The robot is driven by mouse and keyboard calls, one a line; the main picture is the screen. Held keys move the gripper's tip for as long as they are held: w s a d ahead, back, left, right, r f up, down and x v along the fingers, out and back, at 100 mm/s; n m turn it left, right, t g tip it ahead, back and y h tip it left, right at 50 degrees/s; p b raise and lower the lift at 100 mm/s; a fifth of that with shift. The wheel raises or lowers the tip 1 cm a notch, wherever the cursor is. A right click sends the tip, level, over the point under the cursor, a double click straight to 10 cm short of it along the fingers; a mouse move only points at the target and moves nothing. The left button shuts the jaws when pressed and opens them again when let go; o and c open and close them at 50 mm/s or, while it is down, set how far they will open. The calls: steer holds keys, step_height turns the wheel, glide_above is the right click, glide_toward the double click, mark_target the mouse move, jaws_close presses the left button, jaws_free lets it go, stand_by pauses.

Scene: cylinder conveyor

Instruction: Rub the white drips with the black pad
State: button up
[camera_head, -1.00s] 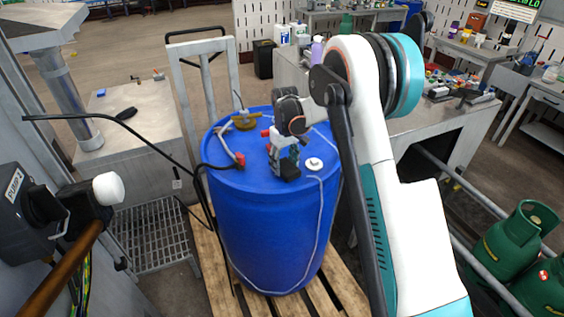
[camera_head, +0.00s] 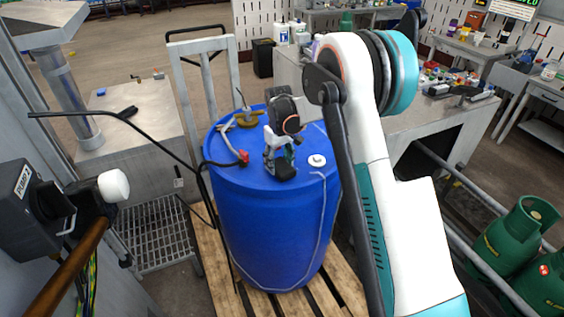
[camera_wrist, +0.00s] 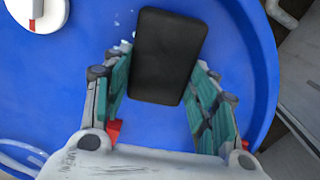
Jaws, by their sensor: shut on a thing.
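The black pad (camera_wrist: 167,56) is a dark rounded block between the green-lined fingers of my gripper (camera_wrist: 160,75) in the wrist view. In the head view my gripper (camera_head: 279,160) points down at the top of the blue drum (camera_head: 275,232), with the pad (camera_head: 284,173) low at its tip. My gripper is shut on the pad. White drips (camera_wrist: 123,46) show as small specks on the blue lid, just left of the pad in the wrist view. The pad and fingers may hide more of them. I cannot tell whether the pad touches the lid.
A white round cap (camera_head: 317,160) sits on the lid right of my gripper. A brass fitting (camera_head: 247,118) and a hose with a red end (camera_head: 243,157) are on its left. The drum stands on a wooden pallet (camera_head: 222,262). A hand truck (camera_head: 191,85) stands behind.

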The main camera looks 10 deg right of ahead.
steer(key=shift+s+a, duration=0.1)
steer(key=shift+a, duration=0.3)
steer(key=shift+a+r, duration=0.25)
steer(key=shift+r+p, duration=0.35)
steer(key=shift+r, duration=0.55)
steer(key=shift+d+r+p, duration=0.15)
steer(key=shift+r+p, duration=0.15)
steer(key=shift+r, duration=0.4)
steer(key=shift+r+p, duration=0.3)
steer(key=shift+r, duration=0.4)
steer(key=shift+r+p, duration=0.6)
steer(key=shift+r, duration=0.9)
steer(key=shift+s+f, duration=0.1)
